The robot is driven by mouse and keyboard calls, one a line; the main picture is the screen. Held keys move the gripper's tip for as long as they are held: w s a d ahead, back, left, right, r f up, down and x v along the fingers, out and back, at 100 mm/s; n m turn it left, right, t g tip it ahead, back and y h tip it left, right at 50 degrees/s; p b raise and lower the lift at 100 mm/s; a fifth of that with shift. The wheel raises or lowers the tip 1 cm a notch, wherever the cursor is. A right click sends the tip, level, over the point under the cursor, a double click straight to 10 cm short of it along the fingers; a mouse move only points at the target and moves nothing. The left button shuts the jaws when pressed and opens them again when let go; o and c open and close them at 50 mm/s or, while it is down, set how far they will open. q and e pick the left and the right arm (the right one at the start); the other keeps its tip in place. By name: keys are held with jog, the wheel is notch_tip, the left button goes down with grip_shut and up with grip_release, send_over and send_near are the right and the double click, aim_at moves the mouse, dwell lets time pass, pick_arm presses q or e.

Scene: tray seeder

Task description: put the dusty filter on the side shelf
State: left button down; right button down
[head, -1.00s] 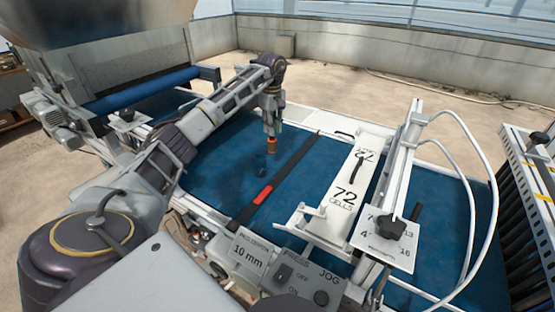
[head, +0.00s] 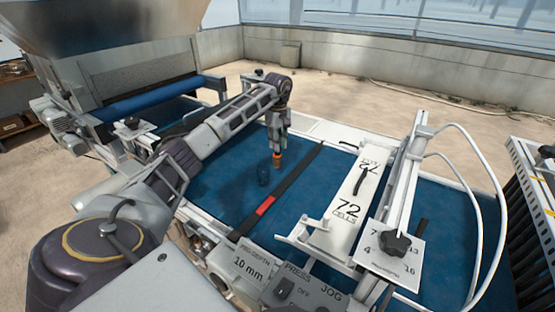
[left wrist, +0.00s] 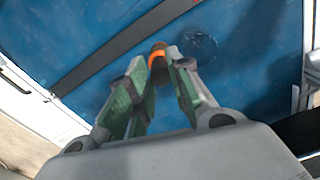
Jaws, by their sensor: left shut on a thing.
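My left gripper (head: 277,148) is shut on a small orange-brown cylindrical piece, which I take to be the dusty filter (head: 277,161). It hangs below the fingertips, over the blue belt (head: 225,180), left of the black bar with a red mark. In the left wrist view the filter (left wrist: 157,60) shows its orange rim beyond the two fingers (left wrist: 150,85); part of it is hidden by them. Its dust cannot be made out. My right gripper is not in view. I cannot surely tell which surface is the side shelf; a brown shelf (head: 14,126) stands at the far left edge.
The black bar (head: 295,173) crosses the belt. A white "72 cells" plate (head: 345,205) and an upright frame with a dial plate (head: 396,262) stand to the right. White hoses (head: 487,180) arch there. A dark round patch (head: 263,175) lies on the belt beside the filter.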

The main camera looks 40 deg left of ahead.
aim_at(278, 155)
pick_arm(q)
notch_tip(278, 155, down, 2)
jog(key=shift+f, duration=2.55)
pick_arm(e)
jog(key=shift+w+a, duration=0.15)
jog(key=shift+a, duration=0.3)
